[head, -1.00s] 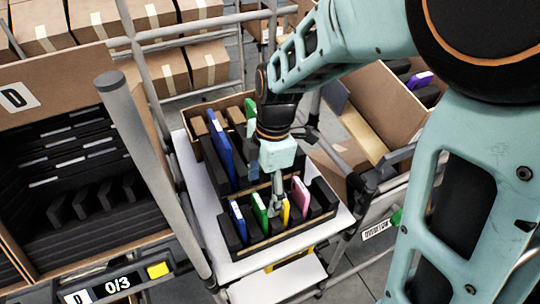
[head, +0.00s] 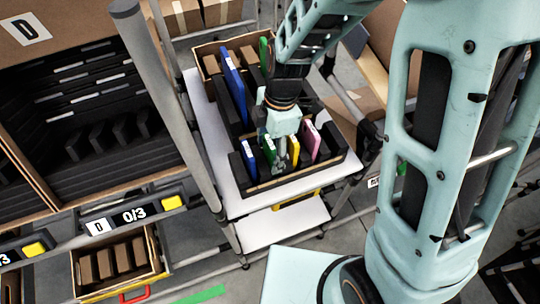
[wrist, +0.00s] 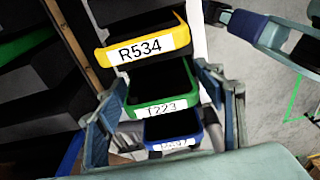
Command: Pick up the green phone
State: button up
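The green phone (head: 269,150) stands upright in the front row of a black slotted rack (head: 262,187), between a blue phone (head: 249,160) and a yellow phone (head: 293,161). In the wrist view the green phone (wrist: 163,110) carries a white label, "T223", and lies between the yellow one (wrist: 145,45) and the blue one (wrist: 172,128). My gripper (head: 279,160) is low over the front row, beside the green phone. In the wrist view my gripper (wrist: 160,92) is open, with a finger on either side of the green phone. I cannot tell whether they touch it.
A pink phone (head: 309,142) stands right of the yellow one. Behind are a tall blue item (head: 234,85) and another green item (head: 264,53). A grey post (head: 165,100) and a shelf box marked D (head: 30,30) are at left. The white cart top (head: 236,204) has bare edges.

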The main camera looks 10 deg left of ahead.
jog(key=c, duration=0.7)
jog(key=shift+c, duration=0.4)
jog(key=shift+r, duration=0.15)
